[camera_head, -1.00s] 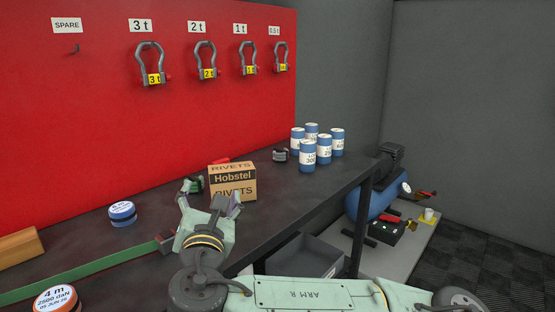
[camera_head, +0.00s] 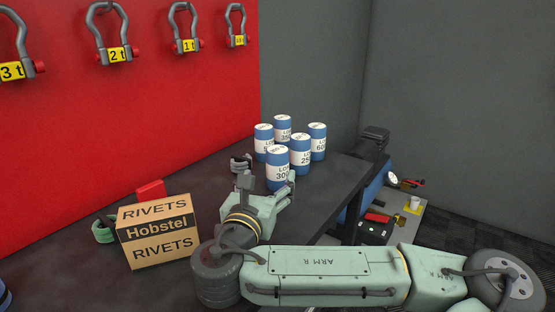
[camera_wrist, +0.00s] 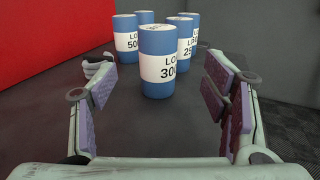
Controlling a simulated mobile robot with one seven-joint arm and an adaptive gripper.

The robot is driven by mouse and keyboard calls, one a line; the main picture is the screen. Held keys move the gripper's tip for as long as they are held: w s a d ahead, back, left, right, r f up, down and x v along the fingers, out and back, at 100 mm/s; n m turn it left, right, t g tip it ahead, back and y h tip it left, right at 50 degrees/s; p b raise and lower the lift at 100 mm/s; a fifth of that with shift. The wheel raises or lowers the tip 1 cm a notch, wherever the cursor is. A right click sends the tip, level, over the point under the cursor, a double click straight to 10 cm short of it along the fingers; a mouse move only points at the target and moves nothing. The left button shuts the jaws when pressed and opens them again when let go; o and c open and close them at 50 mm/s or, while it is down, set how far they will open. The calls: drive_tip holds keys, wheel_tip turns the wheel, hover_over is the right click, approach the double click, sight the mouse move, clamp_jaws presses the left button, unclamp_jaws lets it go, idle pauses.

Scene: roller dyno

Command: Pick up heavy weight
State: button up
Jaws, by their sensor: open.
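Several blue-and-white cylindrical weights stand upright in a group on the dark bench. The nearest one, labelled 300 (camera_head: 278,168), also shows in the wrist view (camera_wrist: 158,62). Behind it are one labelled 25-something (camera_head: 300,154), one labelled 60-something (camera_head: 317,141), one at the left (camera_head: 263,141) that reads 50-something in the wrist view (camera_wrist: 125,38), and one at the back (camera_head: 282,128). My gripper (camera_head: 268,184) is open and empty, low over the bench in front of the 300 weight. In the wrist view the fingers (camera_wrist: 160,95) are spread either side of that weight, short of it.
A Rivets box (camera_head: 158,232) stands left of my arm. A grey shackle (camera_head: 240,163) lies left of the weights. Shackles hang on the red wall (camera_head: 115,160). The bench's right edge is close to the weights; a lower shelf (camera_head: 402,220) holds tools.

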sight(275, 164)
drive_tip(key=x, duration=0.3)
drive_tip(key=shift+w+d+r, duration=0.15)
drive_tip(key=shift+w, duration=0.2)
drive_tip(key=p+x, duration=0.2)
drive_tip(key=x, duration=0.4)
drive_tip(key=shift+w, duration=0.3)
drive_tip(key=c, duration=1.5)
